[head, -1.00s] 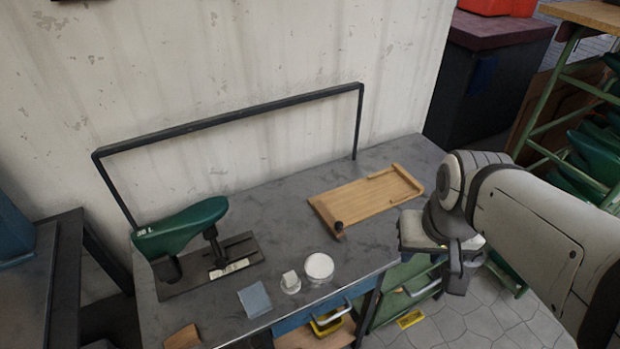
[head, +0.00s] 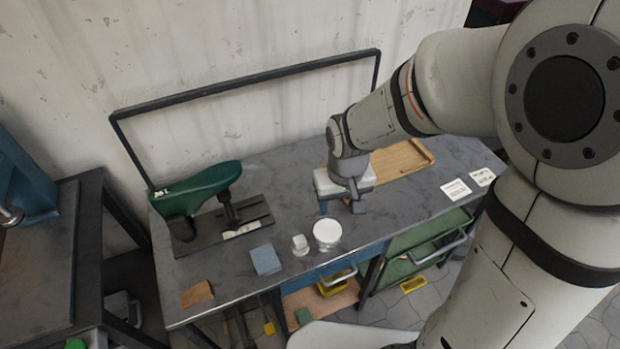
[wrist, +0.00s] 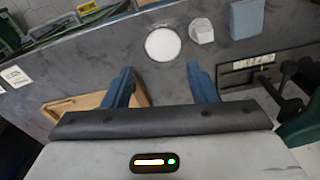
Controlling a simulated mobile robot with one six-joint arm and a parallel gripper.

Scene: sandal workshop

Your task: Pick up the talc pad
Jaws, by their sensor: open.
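Two white items stand near the bench's front edge, and I cannot tell for sure which is the talc pad. One is a round white dish (head: 327,234); the other is a small white block on a round base (head: 300,244), just left of it. The wrist view shows the dish (wrist: 163,44) ahead of the fingers and the block (wrist: 202,30) beside it. My gripper (head: 341,207) is open and empty above the bench, behind and slightly right of the dish. Its two blue fingers (wrist: 160,72) point down, apart from both items.
A blue-grey square (head: 265,260) lies left of the block, and a brown piece (head: 196,293) is farther left. A green shoe last (head: 195,190) on a dark stand is at the back left. A wooden board (head: 402,160) lies behind my gripper; white labels (head: 455,190) are at right.

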